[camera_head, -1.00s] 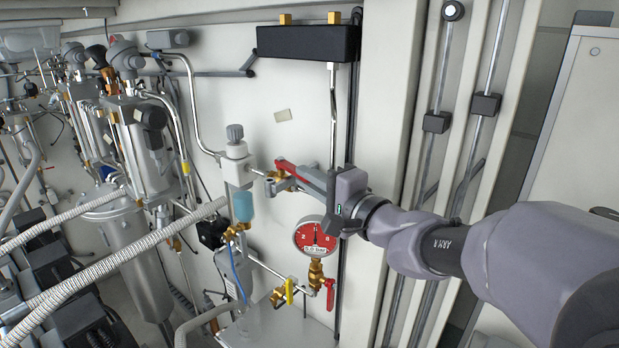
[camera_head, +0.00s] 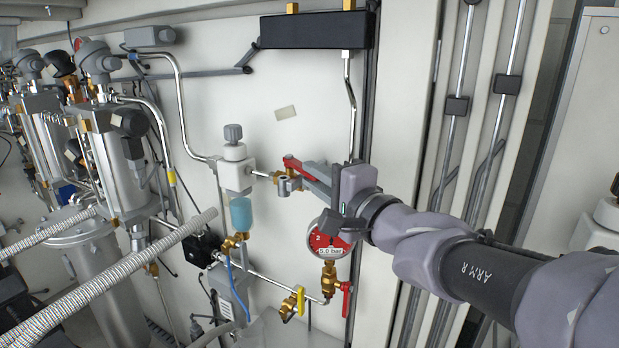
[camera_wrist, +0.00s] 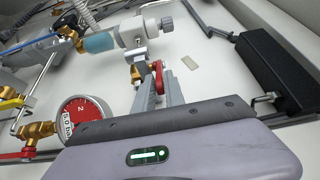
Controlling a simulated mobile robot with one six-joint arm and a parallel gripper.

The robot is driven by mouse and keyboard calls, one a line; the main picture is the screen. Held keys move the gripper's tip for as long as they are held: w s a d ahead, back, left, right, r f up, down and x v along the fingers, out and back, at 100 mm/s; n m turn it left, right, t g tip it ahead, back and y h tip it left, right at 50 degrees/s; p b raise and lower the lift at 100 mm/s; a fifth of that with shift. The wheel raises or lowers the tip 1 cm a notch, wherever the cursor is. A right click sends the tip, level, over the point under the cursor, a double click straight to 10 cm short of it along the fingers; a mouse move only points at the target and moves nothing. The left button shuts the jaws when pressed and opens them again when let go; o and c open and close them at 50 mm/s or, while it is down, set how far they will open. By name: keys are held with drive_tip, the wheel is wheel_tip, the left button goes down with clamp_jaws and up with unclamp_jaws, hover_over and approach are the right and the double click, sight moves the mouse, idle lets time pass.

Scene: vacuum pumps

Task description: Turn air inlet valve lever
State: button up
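The red air inlet valve lever (camera_head: 293,162) is on a brass and grey valve (camera_head: 284,183), right of the white regulator (camera_head: 235,168) on the wall panel. My gripper (camera_head: 306,176) reaches in from the right, its grey fingers close together along the lever. In the wrist view, the red lever (camera_wrist: 158,76) shows between the fingers, which seem shut on it; the contact itself is partly hidden. A red pressure gauge (camera_head: 324,239) sits below my gripper, partly covered by it. Its label seems to read 5.0 bar; it also shows in the wrist view (camera_wrist: 85,119).
A black box (camera_head: 313,30) is mounted above. Below the gauge are a yellow-handled valve (camera_head: 300,300) and another red handle (camera_head: 345,300). Steel cylinders (camera_head: 105,150) and ribbed hoses (camera_head: 110,268) fill the left. The panel above the lever is mostly clear.

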drive_tip(key=shift+o, duration=1.1)
drive_tip(key=b+v, duration=0.2)
drive_tip(key=v, duration=1.5)
drive_tip(key=shift+s, duration=0.25)
drive_tip(key=shift+d, duration=0.1)
drive_tip(key=shift+w+b, duration=0.3)
drive_tip(key=c, duration=0.4)
drive_tip(key=w+n+g+y, duration=0.1)
drive_tip(key=w, duration=0.2)
drive_tip(key=w+d+n+g+y, duration=0.1)
drive_tip(key=w, duration=0.2)
drive_tip(key=w+n+y+b, duration=0.1)
drive_tip(key=w, duration=0.3)
drive_tip(key=shift+d+g+y, duration=0.35)
drive_tip(key=shift+g+y, duration=0.05)
clamp_jaws()
drive_tip(key=p+x, duration=0.2)
drive_tip(key=x, duration=0.7)
drive_tip(key=shift+s+a+p, duration=0.2)
drive_tip(key=shift+a+p, duration=0.1)
drive_tip(key=shift+a, duration=0.3)
